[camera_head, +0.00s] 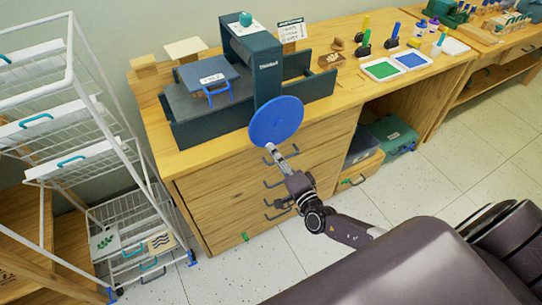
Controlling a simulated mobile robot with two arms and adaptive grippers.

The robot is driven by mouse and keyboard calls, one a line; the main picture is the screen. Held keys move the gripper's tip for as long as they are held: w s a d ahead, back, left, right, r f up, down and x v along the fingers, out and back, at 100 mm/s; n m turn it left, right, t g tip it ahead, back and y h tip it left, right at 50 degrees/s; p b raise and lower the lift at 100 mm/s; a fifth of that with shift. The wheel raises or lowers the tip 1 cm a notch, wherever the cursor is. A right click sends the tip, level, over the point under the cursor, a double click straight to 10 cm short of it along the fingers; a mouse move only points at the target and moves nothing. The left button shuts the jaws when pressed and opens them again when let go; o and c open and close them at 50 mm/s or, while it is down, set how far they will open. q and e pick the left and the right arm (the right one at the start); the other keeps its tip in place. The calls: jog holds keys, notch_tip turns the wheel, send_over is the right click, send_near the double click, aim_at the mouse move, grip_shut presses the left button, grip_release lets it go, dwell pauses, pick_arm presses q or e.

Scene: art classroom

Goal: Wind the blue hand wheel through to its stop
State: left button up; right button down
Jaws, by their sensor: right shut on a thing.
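The blue hand wheel (283,121) is on the front of a dark teal press (268,78) that stands on a wooden cabinet. My right gripper (270,148) reaches up from the lower right to the wheel's lower left edge. It is shut on the wheel there; its fingertips are small in the view, and I cannot tell whether they hold the rim or a handle on it. A blue plate with a blue handle (209,79) sits on the left part of the press. My left gripper is not in view.
A white wire rack (97,120) stands at the left. Stamp pads (382,69) and upright stamps are on the cabinet top (345,86) at the right. Drawer handles stick out of the cabinet front behind my right arm. The speckled floor at the right is clear.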

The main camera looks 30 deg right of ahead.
jog(key=shift+d+f, duration=0.3)
jog(key=shift+d, duration=0.05)
dwell(0.3)
jog(key=c, duration=1.8)
grip_release()
jog(key=shift+s+r, duration=0.1)
jog(key=shift+s, duration=0.4)
jog(key=s, duration=1.1)
jog(key=shift+d, duration=0.25)
